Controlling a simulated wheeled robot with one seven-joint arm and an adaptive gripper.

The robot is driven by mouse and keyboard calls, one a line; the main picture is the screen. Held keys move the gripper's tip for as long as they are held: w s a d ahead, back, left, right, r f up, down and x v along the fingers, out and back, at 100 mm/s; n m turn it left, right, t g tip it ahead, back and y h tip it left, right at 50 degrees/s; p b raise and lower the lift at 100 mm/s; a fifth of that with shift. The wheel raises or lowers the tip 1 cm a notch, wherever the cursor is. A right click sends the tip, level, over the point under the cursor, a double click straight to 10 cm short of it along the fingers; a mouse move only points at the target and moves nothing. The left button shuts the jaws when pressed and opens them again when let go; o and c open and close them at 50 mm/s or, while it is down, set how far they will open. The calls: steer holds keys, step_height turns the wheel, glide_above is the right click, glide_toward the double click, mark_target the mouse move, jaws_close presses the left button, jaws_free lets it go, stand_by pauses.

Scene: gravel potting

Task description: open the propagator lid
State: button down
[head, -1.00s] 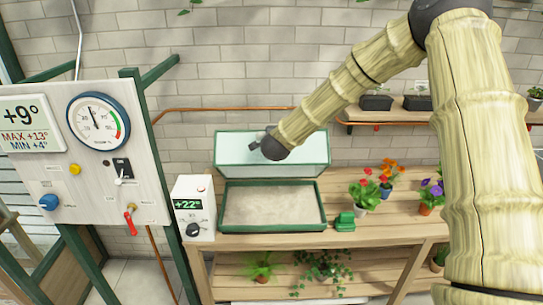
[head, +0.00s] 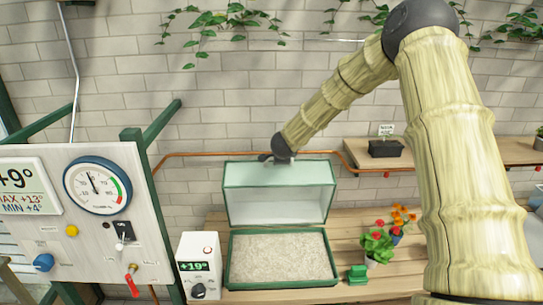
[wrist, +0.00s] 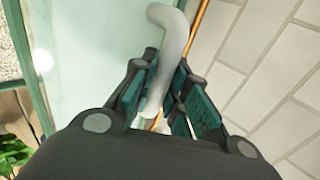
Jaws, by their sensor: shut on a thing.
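The propagator stands on the wooden bench, with a green-rimmed tray (head: 232,262) of pale gravel at its base. Its clear, green-edged lid (head: 280,205) is tilted up steeply behind the tray, and the tray is uncovered. The lid also shows in the wrist view (wrist: 95,60). My gripper (wrist: 168,105) is shut on the pale curved lid handle (wrist: 172,60), which passes between its fingers. In the head view my gripper (head: 268,157) is small and dark at the lid's top edge.
A white control box (head: 200,265) reading +19° stands left of the tray. A green block (head: 357,274) and potted flowers (head: 378,245) are on the right. A copper pipe (head: 225,153) runs along the brick wall behind. A gauge panel (head: 85,220) is at far left.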

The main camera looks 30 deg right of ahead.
steer(key=shift+w+d+f+p, duration=0.15)
steer(key=shift+w+p, duration=0.15)
steer(key=shift+w, duration=0.15)
steer(key=c, duration=1.6)
jaws_free()
steer(key=shift+o, duration=1.1)
steer(key=shift+w+d, duration=0.1)
steer(key=shift+d, duration=0.05)
steer(key=shift+s+a+r, duration=0.35)
steer(key=shift+s+r, duration=0.05)
steer(key=shift+r, duration=0.15)
steer(key=v, duration=1)
steer(key=shift+r, duration=0.3)
steer(key=shift+s+d, duration=0.1)
steer(key=shift+s, duration=0.05)
